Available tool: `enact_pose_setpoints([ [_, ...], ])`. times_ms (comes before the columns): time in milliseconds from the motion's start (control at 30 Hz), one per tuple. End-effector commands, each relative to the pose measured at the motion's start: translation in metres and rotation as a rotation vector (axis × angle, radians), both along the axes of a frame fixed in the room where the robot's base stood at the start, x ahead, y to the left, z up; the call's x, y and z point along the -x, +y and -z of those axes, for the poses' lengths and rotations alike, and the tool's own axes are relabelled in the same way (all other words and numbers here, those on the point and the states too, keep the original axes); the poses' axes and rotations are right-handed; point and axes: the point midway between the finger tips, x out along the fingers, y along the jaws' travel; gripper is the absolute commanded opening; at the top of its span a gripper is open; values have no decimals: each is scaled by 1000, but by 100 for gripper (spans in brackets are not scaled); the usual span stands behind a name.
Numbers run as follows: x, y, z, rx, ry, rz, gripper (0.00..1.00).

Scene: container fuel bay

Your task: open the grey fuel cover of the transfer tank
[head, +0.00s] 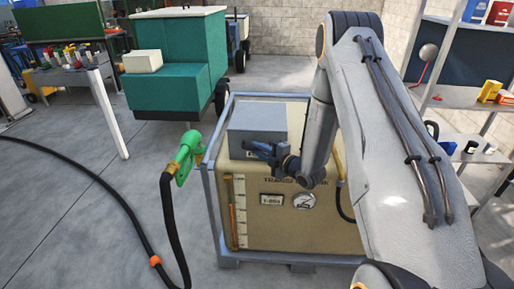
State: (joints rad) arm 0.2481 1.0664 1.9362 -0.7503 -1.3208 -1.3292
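The beige transfer tank (338,235) stands in a grey frame in the middle of the head view. A grey box-shaped cover (257,120) sits at its top left and looks closed. A small label below the cover's front face is partly hidden. My gripper (254,149) is dark and points left, in front of the lower right part of the cover. Whether it touches the cover I cannot tell. Its fingers are small and dark, so their opening is unclear. My arm hides the tank's right side and part of its name lettering.
A green fuel nozzle (186,152) on a black hose (174,225) stands close to the tank's left side. A green machine (180,65) is behind at left. Shelves with cans (490,91) stand at right. The floor at front left is clear except for hose.

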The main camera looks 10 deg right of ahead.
Motion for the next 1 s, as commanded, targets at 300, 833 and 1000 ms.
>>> enact_pose_setpoints([
  [300, -8, 4, 2, -1, 2, 1, 17],
  [833, -9, 3, -1, -3, 6, 3, 0],
  [1000, -13, -9, -16, -13, 37, 16, 0],
])
